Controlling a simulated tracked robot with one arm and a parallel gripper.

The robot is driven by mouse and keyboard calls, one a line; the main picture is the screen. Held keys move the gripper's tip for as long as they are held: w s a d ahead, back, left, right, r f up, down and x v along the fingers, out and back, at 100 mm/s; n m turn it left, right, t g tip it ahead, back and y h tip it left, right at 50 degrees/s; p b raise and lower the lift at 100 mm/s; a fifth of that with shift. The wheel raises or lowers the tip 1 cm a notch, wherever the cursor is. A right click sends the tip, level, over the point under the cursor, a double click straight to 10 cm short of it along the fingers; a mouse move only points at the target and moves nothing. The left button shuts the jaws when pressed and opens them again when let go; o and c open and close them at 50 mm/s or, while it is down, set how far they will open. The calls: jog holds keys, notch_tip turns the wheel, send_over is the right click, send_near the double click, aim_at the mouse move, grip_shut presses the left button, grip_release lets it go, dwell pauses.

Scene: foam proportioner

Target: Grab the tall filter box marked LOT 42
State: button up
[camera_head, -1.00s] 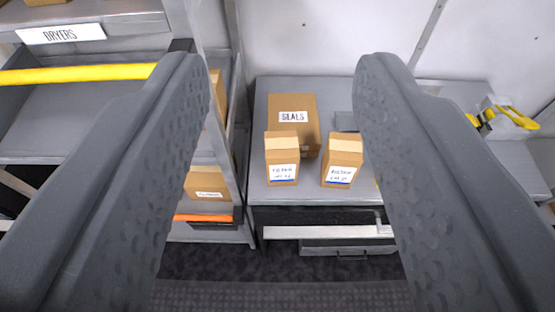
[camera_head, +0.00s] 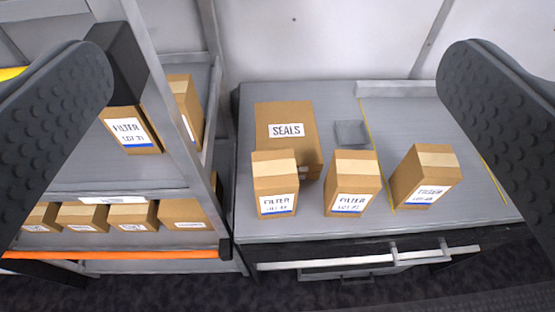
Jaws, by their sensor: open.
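Three tall brown filter boxes stand upright in a row at the front of a grey bench. The left filter box (camera_head: 275,184) has a label whose lot number is blurred, seemingly starting with 4. The middle filter box (camera_head: 352,184) seems to read LOT 71. The right filter box (camera_head: 425,177) is turned at an angle and seems to read LOT 48. Another filter box (camera_head: 130,130) on the shelf at left seems to read LOT 31. I cannot surely make out LOT 42 on any. My gripper (camera_head: 278,62) is open, its fingers wide apart at both sides, with nothing held between them.
A SEALS box (camera_head: 286,130) stands close behind the left filter box. The grey bench (camera_head: 410,113) has free room behind the middle and right boxes. A shelf rack with an orange bar (camera_head: 120,253) stands at left, holding several small boxes low down. A wall closes the back.

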jog(key=w+f, duration=0.6)
jog(key=f, duration=0.3)
jog(key=n+t+y+b, duration=0.1)
jog(key=t+y, duration=0.1)
send_near(272, 153)
jog(key=shift+w+a+f+b, duration=0.1)
jog(key=shift+w+f+b, duration=0.1)
jog(key=shift+w, duration=0.75)
jog(key=shift+w+d+f+b, duration=0.1)
jog(key=shift+w+f, duration=0.1)
jog(key=shift+w, duration=0.8)
jog(key=shift+w+a+f+b, duration=0.1)
jog(key=shift+w+f, duration=0.1)
jog(key=shift+w, duration=0.75)
jog(key=shift+w+a+r, duration=0.1)
jog(key=shift+w, duration=0.4)
jog(key=c, duration=1.4)
jog(key=shift+c, duration=0.2)
